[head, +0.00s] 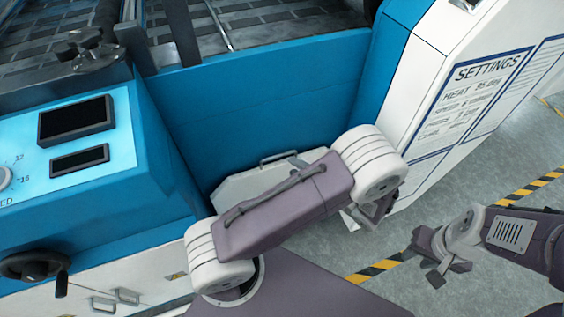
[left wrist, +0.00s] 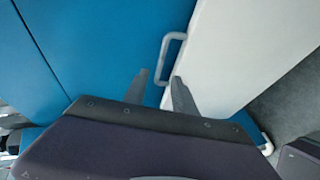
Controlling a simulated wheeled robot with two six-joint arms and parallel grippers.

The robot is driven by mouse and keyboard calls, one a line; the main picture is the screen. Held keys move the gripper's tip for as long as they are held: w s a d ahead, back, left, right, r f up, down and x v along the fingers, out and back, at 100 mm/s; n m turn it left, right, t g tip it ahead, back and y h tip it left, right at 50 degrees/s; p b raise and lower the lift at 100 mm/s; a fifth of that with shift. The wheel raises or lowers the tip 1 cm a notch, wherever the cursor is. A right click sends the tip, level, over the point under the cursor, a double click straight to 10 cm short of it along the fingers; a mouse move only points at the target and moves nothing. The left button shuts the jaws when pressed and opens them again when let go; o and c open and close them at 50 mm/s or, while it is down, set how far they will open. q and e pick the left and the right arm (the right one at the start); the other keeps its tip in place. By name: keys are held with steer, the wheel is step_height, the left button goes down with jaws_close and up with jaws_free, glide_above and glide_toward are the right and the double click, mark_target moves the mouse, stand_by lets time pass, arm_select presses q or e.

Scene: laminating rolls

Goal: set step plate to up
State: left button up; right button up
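The step plate (head: 236,187) is a pale grey-white panel at the foot of the blue machine front, partly hidden behind my left arm. A small bar handle (head: 279,156) shows at its edge beside the blue panel. In the left wrist view the white plate (left wrist: 250,45) fills the right side, and its handle (left wrist: 168,50) lies just beyond my left gripper (left wrist: 160,86). The two fingers are apart and empty, not around the handle. In the head view my left gripper (head: 374,212) is partly hidden under the wrist. My right gripper (head: 447,272) is open and empty, over the floor at right.
The blue panel (head: 260,100) stands behind the plate. A control box with dark displays (head: 76,120) and a hand crank (head: 35,266) is at left. A white side panel with a settings sheet (head: 470,95) is at right. Grey floor (head: 425,210) with striped tape lies open at right.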

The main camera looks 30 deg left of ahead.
mark_target(278, 157)
arm_select(q)
steer(key=b+x, duration=0.2)
steer(key=x, duration=0.4)
steer(key=shift+a+f+b, duration=0.2)
steer(key=shift+f+b, duration=0.05)
steer(key=shift+b, duration=0.1)
steer(key=shift+w+a, duration=0.15)
steer(key=shift+a, duration=0.2)
steer(key=shift+r, duration=0.1)
jaws_close()
stand_by(0.5)
